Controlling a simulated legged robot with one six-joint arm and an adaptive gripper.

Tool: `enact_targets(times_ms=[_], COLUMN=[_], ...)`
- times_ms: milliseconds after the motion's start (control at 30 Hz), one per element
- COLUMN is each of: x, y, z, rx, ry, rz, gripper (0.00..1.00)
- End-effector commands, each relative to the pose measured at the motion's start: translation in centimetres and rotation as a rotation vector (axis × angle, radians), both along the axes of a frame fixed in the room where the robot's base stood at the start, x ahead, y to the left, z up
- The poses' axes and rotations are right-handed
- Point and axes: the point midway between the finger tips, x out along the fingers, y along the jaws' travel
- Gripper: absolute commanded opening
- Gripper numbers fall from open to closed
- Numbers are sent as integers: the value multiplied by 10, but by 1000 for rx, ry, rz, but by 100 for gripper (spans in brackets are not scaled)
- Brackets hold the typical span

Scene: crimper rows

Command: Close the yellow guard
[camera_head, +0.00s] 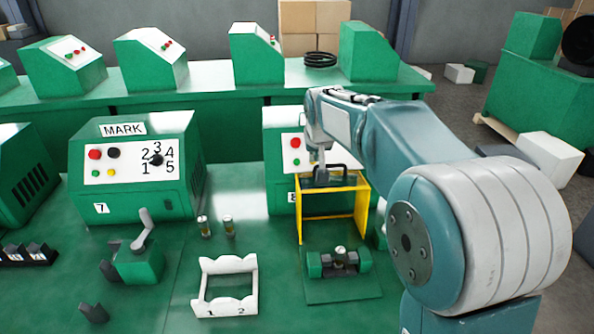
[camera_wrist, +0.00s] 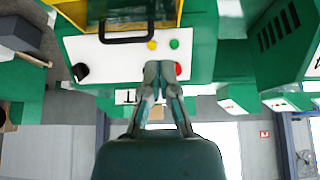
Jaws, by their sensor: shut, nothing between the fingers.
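The yellow guard (camera_head: 364,212) is a frame on the front of the green machine numbered 8, upright behind a small fixture (camera_head: 338,262). Its black handle (camera_head: 342,167) is at its upper edge. In the wrist view, which looks upside down, the guard (camera_wrist: 75,10) is at the top and its handle (camera_wrist: 127,39) shows as a dark bar. My gripper (camera_head: 321,180) is at the handle in the head view, partly hidden by my arm. In the wrist view my gripper (camera_wrist: 160,68) has its fingers together and empty, beside the handle; contact is unclear.
Machine 8's white panel (camera_wrist: 110,62) has red, green and yellow buttons close to my fingers. A similar machine 7 (camera_head: 135,165) stands left. A white holder (camera_head: 225,307) and two small brass-coloured parts (camera_head: 216,226) are on the green bench. Its front middle is mostly free.

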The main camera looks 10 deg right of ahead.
Motion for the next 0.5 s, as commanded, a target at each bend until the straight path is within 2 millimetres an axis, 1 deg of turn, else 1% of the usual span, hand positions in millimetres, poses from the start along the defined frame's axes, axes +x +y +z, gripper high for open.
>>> enact_targets(times_ms=[33,200,333,500], x=[14,53,72,80], y=[4,14,19,21], z=[-9,-33,-46,-53], rx=[0,0,1,2], ry=[3,-4,-8,-11], rz=[1,4,3,3], gripper=[0,0,0,0])
